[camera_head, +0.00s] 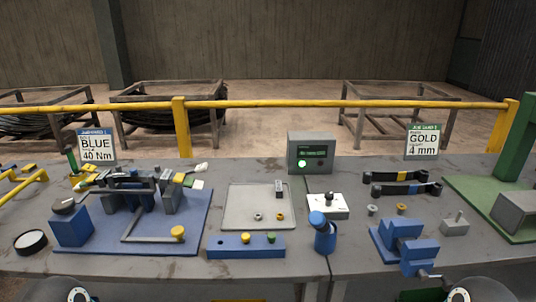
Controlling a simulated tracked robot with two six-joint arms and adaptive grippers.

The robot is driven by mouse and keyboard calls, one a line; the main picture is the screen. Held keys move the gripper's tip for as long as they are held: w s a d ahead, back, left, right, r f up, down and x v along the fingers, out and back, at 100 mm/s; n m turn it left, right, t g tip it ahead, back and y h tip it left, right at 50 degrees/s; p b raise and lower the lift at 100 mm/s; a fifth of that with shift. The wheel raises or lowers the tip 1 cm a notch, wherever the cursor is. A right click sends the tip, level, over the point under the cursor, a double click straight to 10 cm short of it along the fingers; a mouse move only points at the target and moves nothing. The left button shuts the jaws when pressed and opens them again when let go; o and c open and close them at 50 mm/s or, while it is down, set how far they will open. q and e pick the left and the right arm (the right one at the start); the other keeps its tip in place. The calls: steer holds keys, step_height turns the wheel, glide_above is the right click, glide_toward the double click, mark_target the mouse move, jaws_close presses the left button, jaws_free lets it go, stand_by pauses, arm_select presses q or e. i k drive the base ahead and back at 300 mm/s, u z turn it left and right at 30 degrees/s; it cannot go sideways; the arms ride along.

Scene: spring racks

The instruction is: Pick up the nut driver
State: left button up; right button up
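I cannot tell for sure which tool is the nut driver. A short tool with a blue top (317,218) stands tilted in a blue cup (325,241) at the middle front of the bench, its lower part hidden. A green-handled upright piece (71,159) stands at the far left. Two dark bar-shaped tools with coloured bands, an upper one (397,176) and a lower one (405,188), lie at the back right. Only rounded parts of my arms show at the bottom edge, left and right. Neither gripper's fingers are in view.
A blue plate with a fixture (200,236) is at left. A light tray (239,216) holds small rings. A blue block (245,246), a control box (311,153), a white switch box (327,206), a blue vise-like block (406,243) and a green stand (490,199) surround it. A yellow rail (300,103) runs behind.

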mark_target(316, 218)
steer(key=u, duration=0.9)
steer(key=k, duration=1.1)
steer(key=z, duration=1.25)
steer(key=i, duration=1)
steer(key=z, duration=0.05)
